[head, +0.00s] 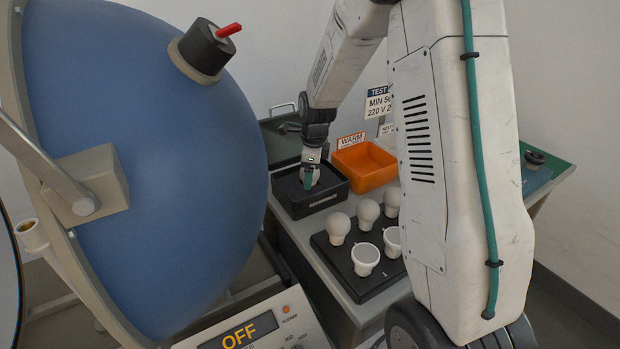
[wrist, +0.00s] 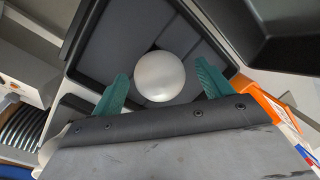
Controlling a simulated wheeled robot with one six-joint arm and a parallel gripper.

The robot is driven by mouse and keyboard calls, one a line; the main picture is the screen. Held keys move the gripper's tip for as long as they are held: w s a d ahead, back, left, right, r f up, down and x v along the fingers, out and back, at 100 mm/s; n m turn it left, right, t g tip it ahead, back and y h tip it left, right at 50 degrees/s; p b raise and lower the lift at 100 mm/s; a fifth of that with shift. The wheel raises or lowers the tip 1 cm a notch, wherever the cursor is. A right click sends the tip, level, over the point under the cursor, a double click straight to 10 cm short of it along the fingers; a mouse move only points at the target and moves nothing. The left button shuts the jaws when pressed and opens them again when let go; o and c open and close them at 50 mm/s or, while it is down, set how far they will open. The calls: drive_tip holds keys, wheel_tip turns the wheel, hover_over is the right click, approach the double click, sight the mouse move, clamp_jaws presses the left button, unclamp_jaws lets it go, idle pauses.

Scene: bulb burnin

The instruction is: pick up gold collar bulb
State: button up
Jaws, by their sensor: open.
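A white round bulb (wrist: 159,76) sits in the black tray (head: 328,199), seen from above in the wrist view. Its collar is hidden beneath the globe, so I cannot tell the collar's colour. My gripper (head: 309,179) is open and low over the tray in the head view. In the wrist view its two green fingers stand on either side of the bulb, with a small gap visible on each side. The tray's dark floor and walls (wrist: 95,38) surround the bulb there. In the head view the gripper mostly hides this bulb.
An orange bin (head: 366,181) with a WARM sign (head: 351,140) stands right of the tray. A black rack (head: 333,256) in front holds several white bulbs (head: 339,226) and white cups (head: 365,258). A big blue sphere (head: 150,130) and an OFF panel (head: 240,335) flank the left.

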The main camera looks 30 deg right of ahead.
drive_tip(key=c, duration=1.1)
drive_tip(key=shift+o, duration=0.2)
